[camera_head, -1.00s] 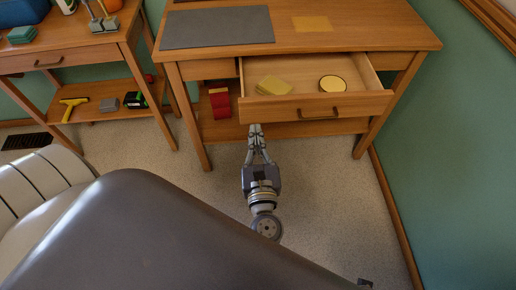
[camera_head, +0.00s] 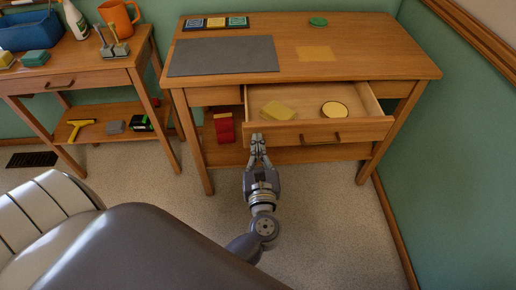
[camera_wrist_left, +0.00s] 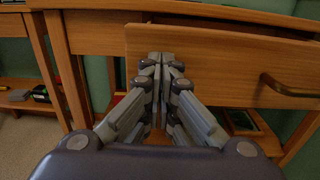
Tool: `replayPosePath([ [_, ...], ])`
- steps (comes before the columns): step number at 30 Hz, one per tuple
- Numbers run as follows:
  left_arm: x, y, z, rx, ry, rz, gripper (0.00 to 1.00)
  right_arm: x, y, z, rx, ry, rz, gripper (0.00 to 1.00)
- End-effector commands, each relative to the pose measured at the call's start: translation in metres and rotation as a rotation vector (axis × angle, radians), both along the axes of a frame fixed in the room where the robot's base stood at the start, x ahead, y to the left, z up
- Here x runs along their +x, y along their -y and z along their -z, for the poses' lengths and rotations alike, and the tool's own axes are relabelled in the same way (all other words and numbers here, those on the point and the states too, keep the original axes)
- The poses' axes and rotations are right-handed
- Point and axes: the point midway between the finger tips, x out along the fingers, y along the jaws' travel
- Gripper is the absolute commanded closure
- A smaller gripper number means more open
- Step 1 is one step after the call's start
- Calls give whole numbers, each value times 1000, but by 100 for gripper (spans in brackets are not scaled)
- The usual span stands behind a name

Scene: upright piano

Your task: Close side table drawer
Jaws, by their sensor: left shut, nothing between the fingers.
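The side table (camera_head: 350,62) is wooden, and its drawer (camera_head: 290,134) stands pulled out at the front. Inside the drawer lie a yellow block (camera_head: 278,110) and a round yellow-topped tin (camera_head: 335,110). My left gripper (camera_head: 257,137) is shut and empty, with its fingertips at the left part of the drawer front. In the left wrist view the closed fingertips (camera_wrist_left: 161,57) overlap the drawer front (camera_wrist_left: 220,70), left of its dark handle (camera_wrist_left: 290,87); whether they touch it I cannot tell. My right gripper is not in view.
A second wooden table (camera_head: 75,78) stands at left with a blue bin (camera_head: 28,32), an orange mug (camera_head: 119,17) and a spray bottle (camera_head: 75,20). A red item (camera_head: 224,128) sits on the lower shelf. A green wall closes the right side.

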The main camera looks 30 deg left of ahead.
Motion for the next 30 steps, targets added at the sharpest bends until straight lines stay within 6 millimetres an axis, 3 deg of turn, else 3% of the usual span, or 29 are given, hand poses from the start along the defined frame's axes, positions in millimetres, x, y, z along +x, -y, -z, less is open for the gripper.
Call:
replayPosePath([
  [10, 63, -42, -1, -1, 4, -3, 100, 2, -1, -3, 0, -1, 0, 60],
  [18, 117, -78, 0, -1, 3, -2, 100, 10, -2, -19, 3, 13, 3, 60],
  [24, 146, -98, 0, -1, 2, -2, 100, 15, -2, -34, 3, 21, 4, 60],
  [30, 161, -109, 0, -1, 1, -2, 100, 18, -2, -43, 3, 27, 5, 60],
])
